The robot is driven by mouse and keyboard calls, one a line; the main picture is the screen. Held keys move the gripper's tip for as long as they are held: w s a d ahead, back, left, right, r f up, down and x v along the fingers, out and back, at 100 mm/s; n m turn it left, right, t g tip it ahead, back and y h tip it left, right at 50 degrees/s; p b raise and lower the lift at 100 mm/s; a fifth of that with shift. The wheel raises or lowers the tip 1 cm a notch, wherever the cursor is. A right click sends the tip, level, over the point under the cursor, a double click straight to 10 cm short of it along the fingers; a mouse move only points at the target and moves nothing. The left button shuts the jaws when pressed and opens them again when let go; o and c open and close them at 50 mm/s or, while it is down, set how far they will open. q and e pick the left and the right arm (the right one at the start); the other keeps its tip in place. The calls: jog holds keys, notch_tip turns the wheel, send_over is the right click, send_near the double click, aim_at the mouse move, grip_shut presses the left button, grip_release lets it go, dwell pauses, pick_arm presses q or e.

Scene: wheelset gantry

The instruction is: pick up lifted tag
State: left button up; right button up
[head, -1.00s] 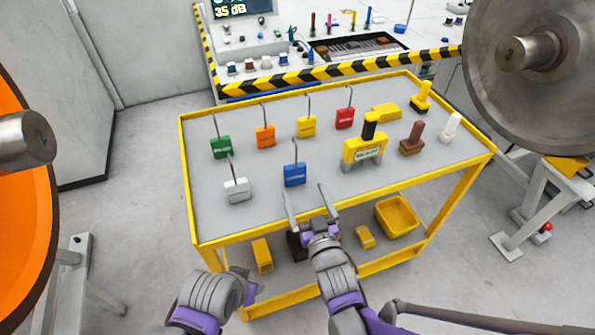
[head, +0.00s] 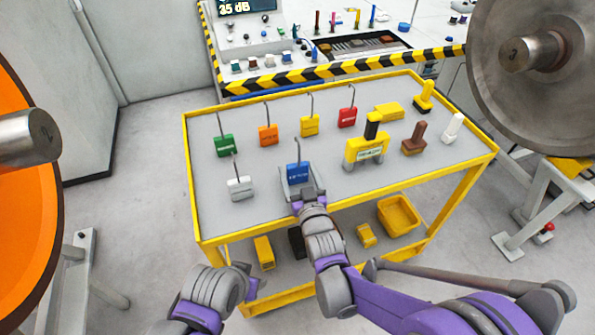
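Several coloured tags with tall wire hooks stand on the grey top of the yellow-framed cart (head: 260,210). They are green (head: 224,146), orange (head: 268,135), yellow (head: 309,125), red (head: 347,117), white (head: 240,188) and blue (head: 298,174). Which one the task calls the lifted tag I cannot tell. My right gripper (head: 301,186) is at the blue tag, with its open fingers on either side of the tag's lower part. Whether the fingers touch it I cannot tell. My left gripper (head: 252,287) is low in front of the cart, away from the tags; its fingers are hard to make out.
A yellow device with a black grip (head: 366,150) stands right of the blue tag, with brown (head: 414,138), white (head: 453,128) and yellow (head: 424,97) stamp-like items beyond. A yellow bin (head: 398,215) is on the lower shelf. Large wheels flank the cart.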

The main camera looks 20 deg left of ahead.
jog(key=c, duration=1)
